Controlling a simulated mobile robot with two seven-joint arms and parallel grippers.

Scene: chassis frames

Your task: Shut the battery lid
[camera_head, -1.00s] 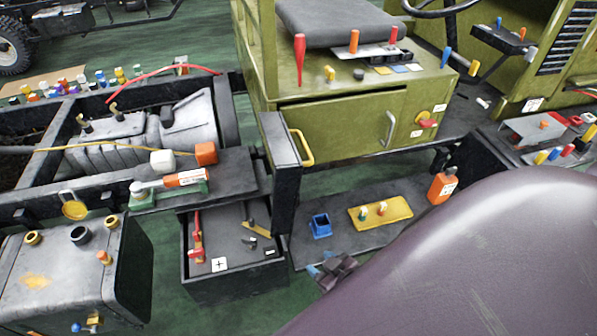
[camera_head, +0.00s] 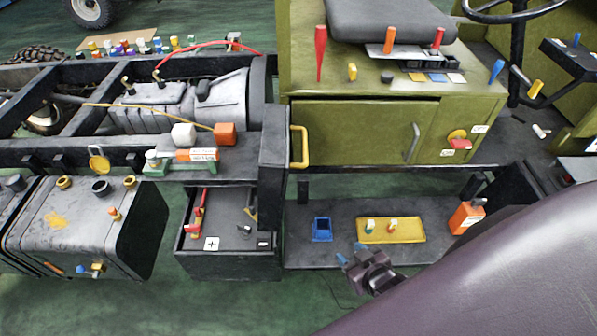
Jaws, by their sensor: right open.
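The battery box (camera_head: 228,268) is a dark open-topped box below the truck frame, with a red clamp (camera_head: 198,215) and a white plus label (camera_head: 212,243) inside. A dark upright panel (camera_head: 273,165) with a yellow handle (camera_head: 299,147) stands at the box's right side; it appears to be the battery lid, standing open. My right gripper (camera_head: 351,254) has blue-tipped fingers, is open and empty, and is in front of the low shelf, to the right of the box and below the handle. My left gripper is out of view.
The low shelf (camera_head: 300,250) holds a blue cup (camera_head: 321,229), a yellow tray (camera_head: 410,236) and an orange bottle (camera_head: 467,217). The green cabinet (camera_head: 350,130) stands above it. A grey tank (camera_head: 70,225) is left of the box. Green floor lies open in front.

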